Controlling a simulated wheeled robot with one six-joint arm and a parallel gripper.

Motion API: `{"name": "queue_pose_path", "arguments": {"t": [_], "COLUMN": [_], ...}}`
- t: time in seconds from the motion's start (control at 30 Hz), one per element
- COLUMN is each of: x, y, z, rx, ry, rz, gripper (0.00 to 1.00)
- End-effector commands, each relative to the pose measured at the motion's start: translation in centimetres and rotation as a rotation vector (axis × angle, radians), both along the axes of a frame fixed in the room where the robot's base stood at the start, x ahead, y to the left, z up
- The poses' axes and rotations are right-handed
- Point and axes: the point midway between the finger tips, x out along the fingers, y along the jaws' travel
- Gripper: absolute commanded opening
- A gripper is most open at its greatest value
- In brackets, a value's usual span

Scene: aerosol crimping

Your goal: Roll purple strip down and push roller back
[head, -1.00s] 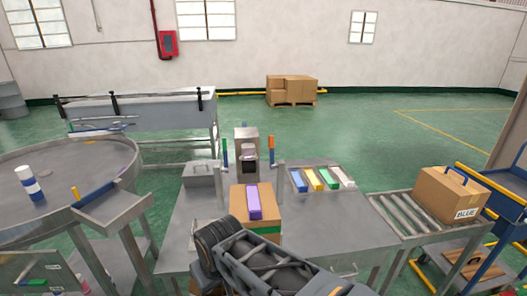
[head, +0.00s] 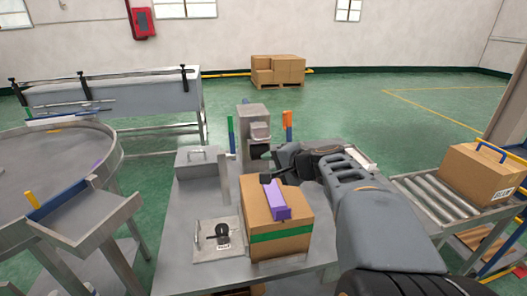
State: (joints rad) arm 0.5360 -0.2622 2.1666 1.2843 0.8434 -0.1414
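The purple strip (head: 275,200) lies along the top of a cardboard box (head: 255,218) and hangs slightly over its front edge. The box has a green band (head: 280,236) across its front. My gripper (head: 272,166) is just behind the box's back right corner, at about the height of the strip's far end. Its dark fingers point left. I cannot tell whether they touch the strip or box, or how far apart they are. No roller can be made out for certain.
A grey machine head (head: 254,125) stands behind the box, between a green-and-blue handle (head: 231,137) and an orange one (head: 288,124). A plate with a black knob (head: 222,233) lies left of the box. A roller conveyor (head: 425,195) stands at the right.

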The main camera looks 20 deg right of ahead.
Motion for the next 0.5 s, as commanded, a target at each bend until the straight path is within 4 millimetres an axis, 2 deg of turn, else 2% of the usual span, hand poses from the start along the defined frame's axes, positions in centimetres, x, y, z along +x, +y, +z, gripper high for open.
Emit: {"name": "queue_pose_path", "arguments": {"t": [0.03,0.1,0.2,0.33,0.5], "x": [0.6,1.2,1.7,2.7,5.3], "y": [-1.7,-3.6,-5.4,-6.4,-5.9], "z": [-0.2,0.6,1.4,1.8,1.3], "rx": [0.048,0.106,0.160,0.195,0.201], "ry": [-0.036,-0.084,-0.135,-0.165,-0.166], "rz": [-0.057,-0.121,-0.180,-0.215,-0.216], "gripper": [0.38,0.38,0.38,0.38,0.38]}}
